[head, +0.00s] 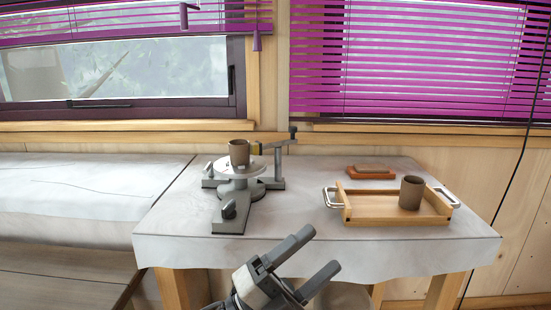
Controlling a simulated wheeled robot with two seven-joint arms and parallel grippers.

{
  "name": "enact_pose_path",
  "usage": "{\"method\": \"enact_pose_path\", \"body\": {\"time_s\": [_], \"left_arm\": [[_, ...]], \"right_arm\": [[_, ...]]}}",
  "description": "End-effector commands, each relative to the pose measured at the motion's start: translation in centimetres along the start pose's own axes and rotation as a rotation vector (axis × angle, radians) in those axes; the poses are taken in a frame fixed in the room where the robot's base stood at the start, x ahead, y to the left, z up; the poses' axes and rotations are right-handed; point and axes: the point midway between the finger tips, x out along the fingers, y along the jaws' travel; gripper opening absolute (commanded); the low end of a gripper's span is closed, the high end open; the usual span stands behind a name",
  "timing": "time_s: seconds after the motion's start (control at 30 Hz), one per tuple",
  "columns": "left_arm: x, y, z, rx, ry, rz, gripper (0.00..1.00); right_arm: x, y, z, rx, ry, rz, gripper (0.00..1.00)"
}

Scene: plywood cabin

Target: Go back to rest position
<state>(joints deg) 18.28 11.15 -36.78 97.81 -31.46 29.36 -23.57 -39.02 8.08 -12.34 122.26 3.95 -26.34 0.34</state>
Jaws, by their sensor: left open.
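My left gripper (318,256) is at the bottom middle of the head view, in front of the table's front edge. Its two grey fingers are spread apart, with nothing between them. It is clear of the objects on the table. My right gripper is not in view.
A cloth-covered table (300,222) holds a grey stand (242,200) with a brown cup (239,153) on its round top. To the right is a wooden tray (385,208) with a brown cup (411,192) in it. An orange-brown block (368,172) lies behind the tray.

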Motion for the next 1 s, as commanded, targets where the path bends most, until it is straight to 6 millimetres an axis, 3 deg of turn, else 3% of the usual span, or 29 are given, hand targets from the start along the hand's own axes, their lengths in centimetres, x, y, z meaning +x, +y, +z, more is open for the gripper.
{"method": "enact_pose_path", "body": {"time_s": [0.1, 0.23, 0.4, 0.5, 0.6, 0.7, 1.0], "left_arm": [[-6.6, 2.6, 2.9, -0.343, -0.374, -0.006, 0.73], [-15.5, 6.3, 3.9, -0.696, -0.763, -0.007, 0.73], [-26.3, 10.3, 1.0, -1.063, -1.182, -0.004, 0.73], [-30.7, 11.6, -1.4, -1.211, -1.356, -0.005, 0.73], [-33.5, 12.3, -3.4, -1.301, -1.468, -0.003, 0.73], [-34.7, 12.5, -4.4, -1.345, -1.523, -0.003, 0.73], [-35.0, 12.6, -4.6, -1.354, -1.535, -0.002, 0.73]], "right_arm": [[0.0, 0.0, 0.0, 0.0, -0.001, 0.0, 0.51], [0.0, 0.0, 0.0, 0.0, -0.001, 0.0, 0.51], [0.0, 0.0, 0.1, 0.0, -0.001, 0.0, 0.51], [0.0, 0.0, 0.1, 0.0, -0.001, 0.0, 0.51], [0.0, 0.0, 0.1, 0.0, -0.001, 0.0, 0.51], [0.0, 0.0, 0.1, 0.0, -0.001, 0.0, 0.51], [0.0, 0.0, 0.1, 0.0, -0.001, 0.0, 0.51]]}}
